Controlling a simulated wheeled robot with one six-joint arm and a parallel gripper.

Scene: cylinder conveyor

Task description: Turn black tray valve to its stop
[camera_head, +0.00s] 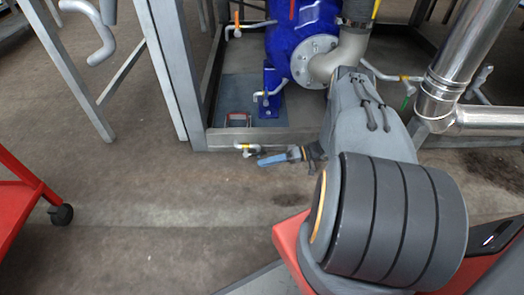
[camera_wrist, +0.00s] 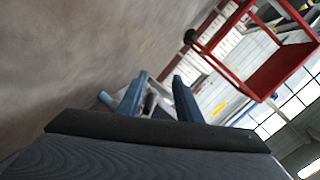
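A small pale pipe fitting with a yellow-orange band (camera_head: 247,148) sticks out at the front edge of the grey tray (camera_head: 222,136) in the head view. My gripper (camera_head: 262,160) is just right of and below this fitting, its blue fingers pointing left. In the wrist view my gripper (camera_wrist: 160,77) shows two blue fingers standing apart. A small dark piece (camera_wrist: 150,104) and pale grey metal show between them, with gaps to the fingers. I cannot tell whether the dark piece is the black valve handle. The handle is not clear in the head view.
A blue vessel (camera_head: 300,45) with a flange and pale pipe stands in the tray. Other small valves (camera_head: 268,95) sit near it. A red cart (camera_head: 20,200) stands at the left. A shiny metal pipe (camera_head: 455,75) is at the right. The floor between cart and tray is clear.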

